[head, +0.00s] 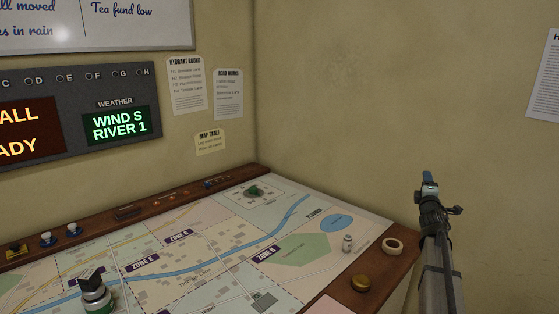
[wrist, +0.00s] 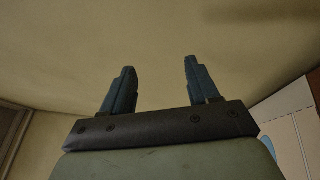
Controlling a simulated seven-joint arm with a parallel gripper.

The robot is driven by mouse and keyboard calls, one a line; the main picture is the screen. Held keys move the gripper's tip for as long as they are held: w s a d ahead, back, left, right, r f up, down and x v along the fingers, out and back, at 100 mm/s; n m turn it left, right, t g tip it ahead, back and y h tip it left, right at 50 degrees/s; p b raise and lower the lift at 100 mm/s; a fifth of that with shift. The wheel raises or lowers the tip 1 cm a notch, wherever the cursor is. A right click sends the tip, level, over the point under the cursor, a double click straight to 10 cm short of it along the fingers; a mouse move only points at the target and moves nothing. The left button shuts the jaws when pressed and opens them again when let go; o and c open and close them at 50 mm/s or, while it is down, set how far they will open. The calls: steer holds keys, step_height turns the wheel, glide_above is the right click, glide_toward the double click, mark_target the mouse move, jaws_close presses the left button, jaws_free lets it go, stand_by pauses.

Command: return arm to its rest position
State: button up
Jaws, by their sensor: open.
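My gripper (head: 428,180) is raised at the right of the head view, above and beyond the right edge of the map table (head: 388,268). Its fingers point up in front of the bare wall. In the wrist view my gripper (wrist: 158,82) shows two blue fingers spread apart, with nothing between them. It touches nothing that I can see.
The map table holds a dark-topped piece (head: 95,296), a green piece (head: 254,191), a small white piece (head: 347,243), a tape roll (head: 392,245) and a brass knob (head: 361,284). A console panel (head: 80,112) and paper notices (head: 187,86) are on the wall.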

steer(key=s+d+f+h, duration=0.1)
steer(key=s+d+f, duration=0.3)
steer(key=s+d, duration=0.15)
steer(key=s+d+f+m+g, duration=0.1)
steer(key=s+f+m+g, duration=0.1)
steer(key=f, duration=0.5)
steer(key=s+d+f+m+g, duration=0.1)
steer(key=s+f+m+g, duration=0.1)
steer(key=f, duration=0.6)
steer(key=s+a+f+m+g+y, duration=0.15)
steer(key=s+a+f, duration=0.25)
steer(key=f, duration=0.6)
steer(key=s+a+f+m+g, duration=0.25)
steer(key=a+f, duration=0.25)
steer(key=f, duration=0.4)
steer(key=s+a+f+m+g+y, duration=0.1)
steer(key=s+a+f+m+g, duration=0.25)
steer(key=f, duration=0.65)
steer(key=s+a+f+m+g+y, duration=0.1)
steer(key=s+a+f+g+y, duration=0.4)
steer(key=s+a+f, duration=1.25)
steer(key=s+a+f+m+g, duration=0.1)
steer(key=s+a+g, duration=0.3)
steer(key=s, duration=0.9)
steer(key=s+a+f+m+g, duration=0.1)
steer(key=s+a+g, duration=0.4)
steer(key=s, duration=0.8)
steer(key=a, duration=0.3)
steer(key=shift+s+m, duration=0.35)
steer(key=shift+s, duration=0.05)
